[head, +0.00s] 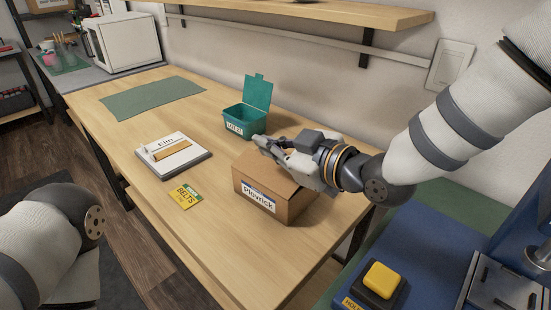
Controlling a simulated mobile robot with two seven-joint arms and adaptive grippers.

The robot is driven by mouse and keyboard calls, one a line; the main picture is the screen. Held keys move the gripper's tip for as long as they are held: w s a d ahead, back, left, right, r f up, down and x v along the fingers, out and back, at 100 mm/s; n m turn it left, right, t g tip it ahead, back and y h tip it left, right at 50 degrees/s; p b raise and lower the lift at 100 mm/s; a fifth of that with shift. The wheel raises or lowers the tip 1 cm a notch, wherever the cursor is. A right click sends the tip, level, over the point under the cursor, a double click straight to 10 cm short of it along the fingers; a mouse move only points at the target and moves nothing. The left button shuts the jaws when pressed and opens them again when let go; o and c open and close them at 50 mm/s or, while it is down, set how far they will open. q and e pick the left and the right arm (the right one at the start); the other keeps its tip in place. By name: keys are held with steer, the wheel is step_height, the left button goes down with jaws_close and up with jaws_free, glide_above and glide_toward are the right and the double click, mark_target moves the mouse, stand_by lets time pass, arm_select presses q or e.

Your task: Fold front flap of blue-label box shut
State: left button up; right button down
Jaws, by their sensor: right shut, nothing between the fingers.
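The blue-label box (250,207) is a brown cardboard box on the wooden table, with a white label edged in blue that reads "Plovrick" on its front. My right gripper (268,146) is shut and empty, at the box's top, reaching in from the right. The gripper covers much of the top, so how the flaps lie is partly hidden. I cannot tell whether the fingers touch a flap. My left arm shows at the lower left; its gripper is out of view.
A teal bin (243,120) with its lid up stands behind the box. A green mat (150,97) lies farther back. A yellow button (381,280) is at lower right.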

mark_target(279, 168)
steer(key=shift+w+d+f, duration=0.15)
steer(key=shift+f, duration=0.45)
steer(key=shift+w+d+f, duration=0.15)
steer(key=shift+d+f, duration=0.05)
steer(key=shift+f, duration=0.45)
steer(key=shift+w+d+f, duration=0.15)
steer(key=shift+f, duration=0.45)
steer(key=shift+w+d+f+m, duration=0.35)
steer(key=shift+d+f+m, duration=0.05)
steer(key=shift+m, duration=0.5)
steer(key=shift+w+d+f+g, duration=0.2)
steer(key=shift+w+f+g, duration=0.05)
steer(key=shift+f+g, duration=0.1)
